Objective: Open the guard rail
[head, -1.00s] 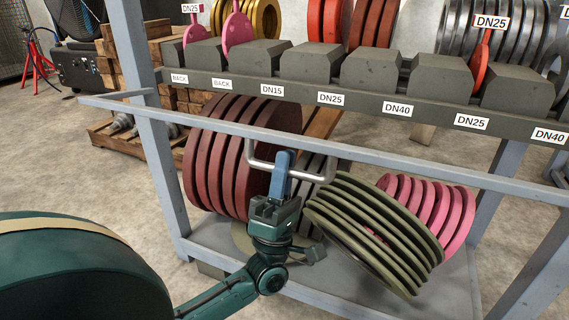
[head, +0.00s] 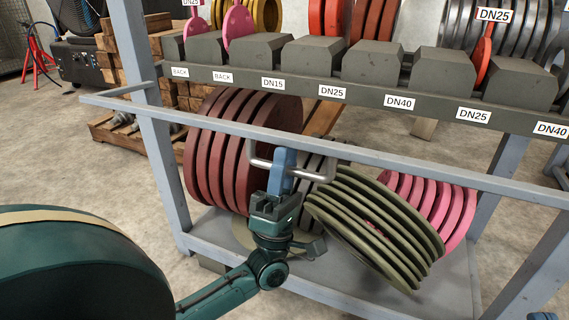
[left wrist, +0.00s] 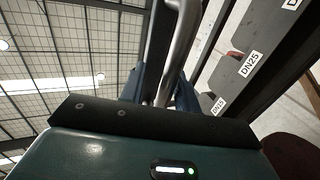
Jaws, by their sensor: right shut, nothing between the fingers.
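The guard rail (head: 400,163) is a grey-blue bar across the front of the rack, in place between its posts. A silver U-shaped handle (head: 321,178) hangs on its near side. My left gripper (head: 284,165) is at the handle, one blue finger covering part of its bar. In the left wrist view the handle bar (left wrist: 181,45) runs between the fingers of this gripper (left wrist: 160,92); whether they press on it is unclear. A small blue tip at the bottom right edge appears to be my right gripper (head: 541,316), away from the rail; most of it is out of view.
Behind the rail lie dark red discs (head: 215,160), an olive ribbed spool (head: 370,225) and a pink ribbed one (head: 455,215). Above is a labelled shelf beam (head: 360,98) with grey blocks. Wooden pallets (head: 125,140) stand at the back left. Concrete floor is clear at left.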

